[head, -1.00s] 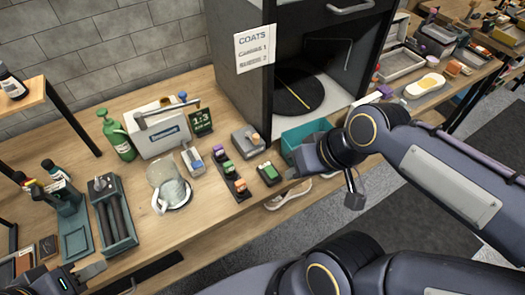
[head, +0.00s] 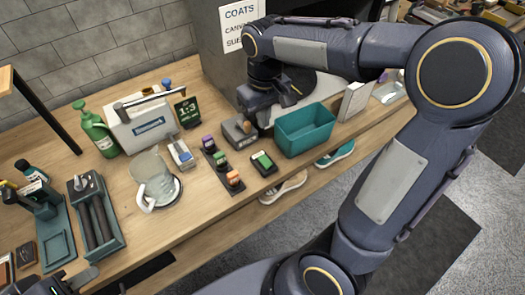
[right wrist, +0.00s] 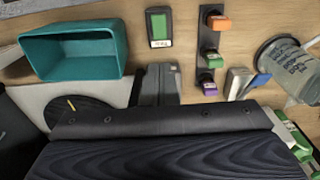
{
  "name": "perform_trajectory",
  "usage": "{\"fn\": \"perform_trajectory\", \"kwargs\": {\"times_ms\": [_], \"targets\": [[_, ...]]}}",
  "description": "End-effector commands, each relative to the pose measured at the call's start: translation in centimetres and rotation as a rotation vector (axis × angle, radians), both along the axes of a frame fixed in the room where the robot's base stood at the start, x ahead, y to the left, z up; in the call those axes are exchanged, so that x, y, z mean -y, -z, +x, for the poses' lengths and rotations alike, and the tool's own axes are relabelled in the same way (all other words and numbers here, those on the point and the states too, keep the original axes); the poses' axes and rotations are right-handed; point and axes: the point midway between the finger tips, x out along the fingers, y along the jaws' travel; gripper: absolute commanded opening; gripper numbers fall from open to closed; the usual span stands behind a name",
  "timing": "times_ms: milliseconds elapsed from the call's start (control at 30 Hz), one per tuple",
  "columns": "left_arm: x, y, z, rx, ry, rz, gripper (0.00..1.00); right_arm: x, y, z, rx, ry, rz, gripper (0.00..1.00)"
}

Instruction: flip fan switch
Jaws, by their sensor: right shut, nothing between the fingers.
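I cannot make out a marked fan switch. My right gripper (head: 264,117) is just behind and right of this box, close to it; contact cannot be told. In the right wrist view the gripper (right wrist: 158,78) is shut and empty, and the box is mostly hidden there. My left gripper (head: 82,280) is at the lower left edge, partly cut off.
A teal bin (head: 305,130) stands right of the box. A glass pitcher (head: 152,180) and a white case (head: 146,128) stand further left. Shoes show below the bench edge.

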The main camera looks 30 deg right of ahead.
Motion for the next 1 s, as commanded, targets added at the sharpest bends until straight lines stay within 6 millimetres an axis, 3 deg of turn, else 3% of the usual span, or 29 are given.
{"fn": "perform_trajectory", "kwargs": {"times_ms": [267, 700, 1000], "targets": [[0.0, 0.0, 0.0, 0.000, 0.000, 0.000, 0.36, 0.0, 1.7, -0.1, -0.005, 0.001, 0.001, 0.00], [0.0, -0.1, 0.0, 0.000, 0.000, 0.000, 0.36, 0.0, 10.6, 0.2, -0.006, 0.000, 0.001, 0.00], [0.0, -0.3, 0.0, 0.000, 0.000, 0.000, 0.36, 0.0, 13.8, 0.3, 0.000, 0.001, 0.001, 0.00]]}}
